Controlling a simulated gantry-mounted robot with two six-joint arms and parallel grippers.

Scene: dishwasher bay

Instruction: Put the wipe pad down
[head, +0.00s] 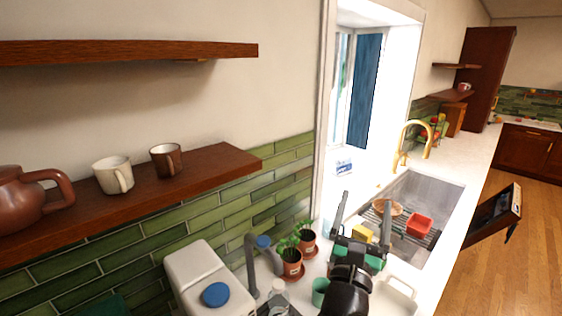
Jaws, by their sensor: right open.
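My right gripper (364,208) is open, its two dark fingers spread and pointing away over the near edge of the sink. A small yellow block (362,233) shows between the fingers, near their base; it looks like the wipe pad, but I cannot tell for sure. Its lower part is hidden by the gripper. I cannot tell whether it touches a finger or rests on the surface beyond. My left gripper is not in view.
The sink (432,193) holds a dark rack with a red container (419,224) and a tan bowl (388,207). A gold faucet (402,150) stands behind. Potted plants (291,262) and a white dispenser (195,275) crowd the left. An open dishwasher door (490,220) juts out right.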

